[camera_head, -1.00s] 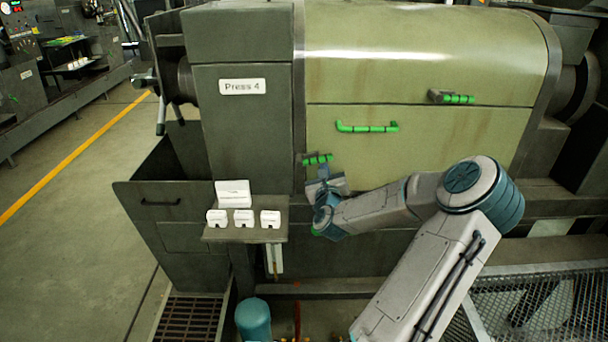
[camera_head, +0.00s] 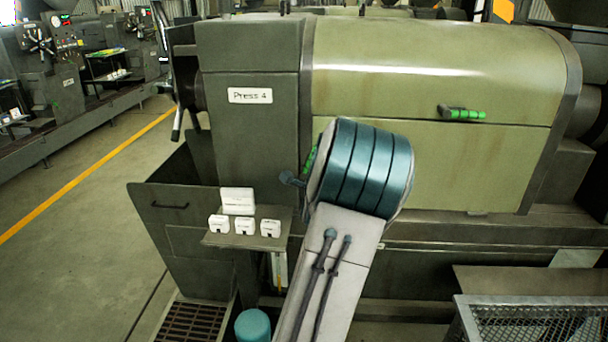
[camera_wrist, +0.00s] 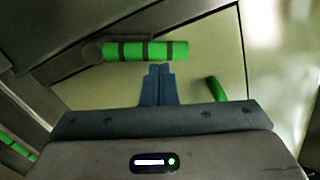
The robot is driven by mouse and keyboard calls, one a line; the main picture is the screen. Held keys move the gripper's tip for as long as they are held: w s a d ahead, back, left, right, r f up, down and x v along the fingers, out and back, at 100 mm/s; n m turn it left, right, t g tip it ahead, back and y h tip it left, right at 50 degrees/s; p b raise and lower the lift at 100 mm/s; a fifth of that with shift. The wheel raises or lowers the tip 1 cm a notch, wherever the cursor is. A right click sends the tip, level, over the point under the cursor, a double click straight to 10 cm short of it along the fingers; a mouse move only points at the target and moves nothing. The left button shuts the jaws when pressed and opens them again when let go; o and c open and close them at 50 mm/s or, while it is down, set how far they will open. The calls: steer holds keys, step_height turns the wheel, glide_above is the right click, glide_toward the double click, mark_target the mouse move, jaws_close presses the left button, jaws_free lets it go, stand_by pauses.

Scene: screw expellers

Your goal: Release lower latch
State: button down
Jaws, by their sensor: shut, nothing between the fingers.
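The lower latch shows in the head view as a narrow, steep green strip (camera_head: 310,160) at the door's left edge, partly hidden by my arm. In the wrist view a banded green latch handle (camera_wrist: 145,50), with a dark round pivot at its left end, lies nearly level across the panel. My gripper (camera_wrist: 159,68) is shut and empty, its blue fingertips just below the handle's middle; I cannot tell whether they touch it. My gripper is hidden behind my arm in the head view. The upper latch (camera_head: 462,114) lies level at the upper right of the door.
A green curved handle (camera_wrist: 217,88) is close on the right of my fingers in the wrist view. A small shelf (camera_head: 222,239) with white blocks stands left of my arm. A mesh-topped cage (camera_head: 540,318) is at lower right.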

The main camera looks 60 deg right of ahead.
steer(key=shift+w+a+r+n+b, duration=0.2)
steer(key=shift+w+n+b, duration=0.2)
steer(key=shift+n+b, duration=0.25)
steer(key=shift+w+a+r+n+b, duration=0.1)
steer(key=shift+w+r+n+b, duration=0.2)
steer(key=shift+n+b, duration=0.4)
steer(key=shift+w+a+r+n+b, duration=0.15)
steer(key=shift+w+n+b, duration=0.35)
steer(key=shift+n, duration=0.25)
steer(key=shift+s, duration=0.1)
steer(key=s+a+b, duration=0.2)
steer(key=s+a, duration=0.6)
steer(key=shift+a, duration=0.2)
